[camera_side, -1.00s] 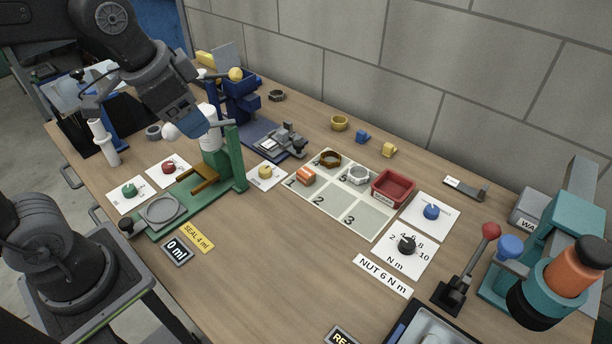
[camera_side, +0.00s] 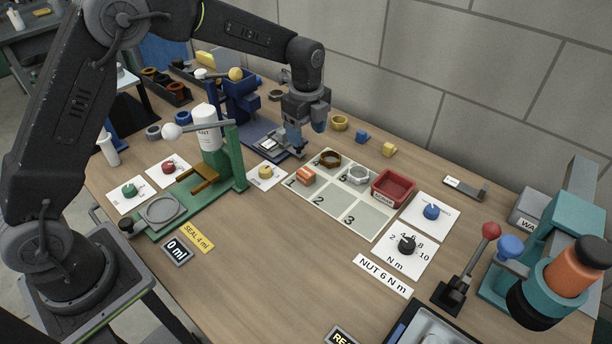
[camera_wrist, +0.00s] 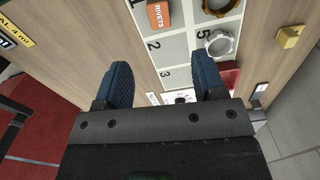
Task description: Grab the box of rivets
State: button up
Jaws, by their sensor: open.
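The box of rivets is a small orange box (camera_side: 306,177) on the square marked 1 of the pale numbered mat (camera_side: 335,200). In the wrist view the orange box (camera_wrist: 158,15) shows near the top, with the word RIVETS on it. My gripper (camera_side: 295,148) is above the table, behind and slightly left of the box in the side view, and apart from it. In the wrist view its two blue fingers (camera_wrist: 163,82) are spread with nothing between them.
A brown ring (camera_side: 330,159), a white ring (camera_side: 359,175) and a red bin (camera_side: 393,188) share the mat. A green stand (camera_side: 236,160) with a white bottle is left of the box.

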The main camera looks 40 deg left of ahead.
aim_at(306, 172)
notch_tip(306, 172, down, 13)
jog(key=shift+f, duration=0.1)
dwell(0.5)
jog(key=shift+c, duration=0.2)
jog(key=c, duration=1)
